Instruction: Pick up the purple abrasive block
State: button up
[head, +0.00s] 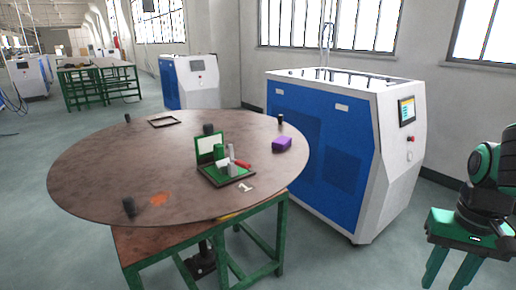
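The purple abrasive block (282,144) lies on the right part of the round brown table top (90,175), near its right edge. Nothing is on top of it and it shows clearly. My gripper (448,274) hangs at the lower right of the head view, off the table and well to the right of the block. Its two green fingers point down with a gap between them, and I see nothing in the gap. The fingertips run to the bottom edge of the picture.
A green fixture (226,172) with grey and red parts stands left of the block. Small black knobs, such as one (280,119) behind the block, stand on the table. A blue-and-white machine (335,140) stands behind right. Grey floor (395,255) is free between table and gripper.

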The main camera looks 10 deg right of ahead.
aim_at(282, 143)
jog(key=i, duration=1)
jog(key=u, duration=0.05)
